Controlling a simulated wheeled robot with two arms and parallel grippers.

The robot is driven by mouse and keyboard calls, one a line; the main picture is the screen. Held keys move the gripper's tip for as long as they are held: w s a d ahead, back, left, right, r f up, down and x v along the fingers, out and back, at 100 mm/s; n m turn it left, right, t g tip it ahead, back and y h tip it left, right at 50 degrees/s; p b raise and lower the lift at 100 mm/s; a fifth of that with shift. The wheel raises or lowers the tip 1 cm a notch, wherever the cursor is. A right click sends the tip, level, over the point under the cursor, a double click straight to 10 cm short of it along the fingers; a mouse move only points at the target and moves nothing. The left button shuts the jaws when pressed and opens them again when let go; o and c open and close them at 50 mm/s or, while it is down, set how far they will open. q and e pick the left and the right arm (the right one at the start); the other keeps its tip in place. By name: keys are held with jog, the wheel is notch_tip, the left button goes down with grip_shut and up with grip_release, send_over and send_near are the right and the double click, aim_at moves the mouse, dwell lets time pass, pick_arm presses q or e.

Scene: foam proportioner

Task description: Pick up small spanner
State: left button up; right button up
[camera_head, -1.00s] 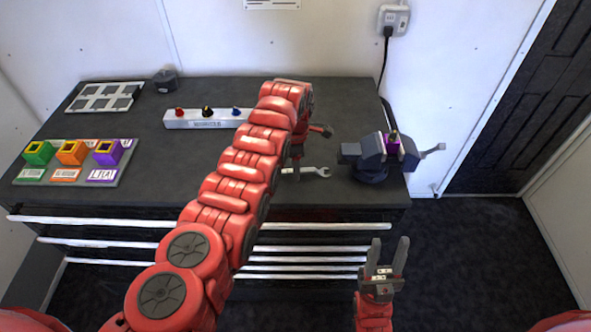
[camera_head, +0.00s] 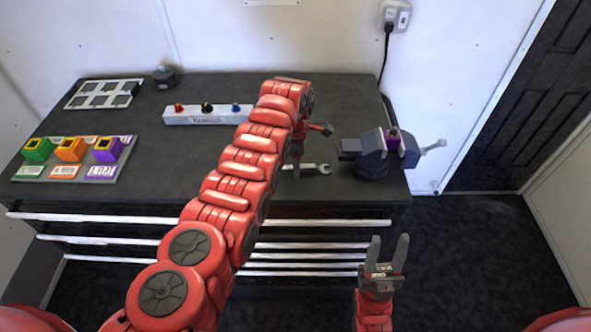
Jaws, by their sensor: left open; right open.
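A small grey spanner (camera_head: 322,169) lies on the dark workbench, left of the vise. Its open jaw end points right, and its left part is hidden behind my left gripper and arm. My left gripper (camera_head: 295,174) is above the spanner's left part, fingers pointing down. The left jaws are open, but my arm hides most of them, and I cannot tell whether they touch the spanner. My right gripper (camera_head: 386,240) is open and empty, fingers pointing up, in front of the bench and below its top edge.
The dark workbench (camera_head: 230,185) has a grey vise (camera_head: 372,158) holding a purple item at its right end. A white strip with coloured knobs (camera_head: 196,116), a tray of coloured square blocks (camera_head: 126,160), a slotted panel (camera_head: 104,94) and a dark knob (camera_head: 164,76) also stand on it.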

pick_arm(q)
grip_shut()
dwell(0.5)
